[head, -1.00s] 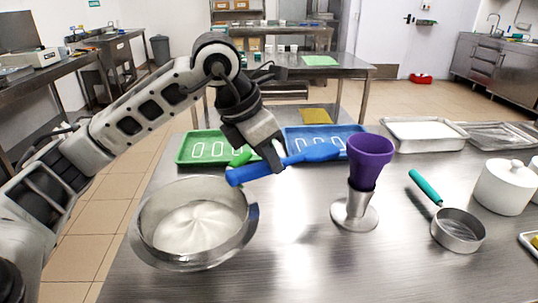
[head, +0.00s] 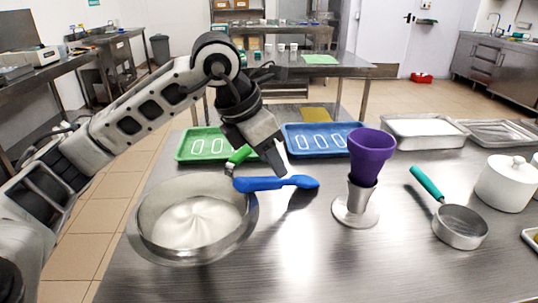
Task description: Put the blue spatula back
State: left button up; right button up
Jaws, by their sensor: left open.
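The blue spatula (head: 262,184) lies roughly level just below my left gripper, between the metal bowl and the two trays. Its left end is by the bowl's rim, and its right end points toward the purple cup. I cannot tell whether it rests fully on the table. My left gripper (head: 276,168) is open, with its fingertips pointing down just above the spatula. A blue tray (head: 352,129) with white outlines and a green tray (head: 183,155) with white outlines lie behind it. My right gripper is not in view.
A purple cup (head: 371,155) sits in a metal stand (head: 355,209). A green-handled sieve (head: 461,226) and white jar (head: 502,186) are at right. The front middle is clear.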

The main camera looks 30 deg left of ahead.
pick_arm(q)
jog(key=p+v, duration=0.1)
jog(key=v, duration=1.2)
jog(key=shift+w, duration=0.25)
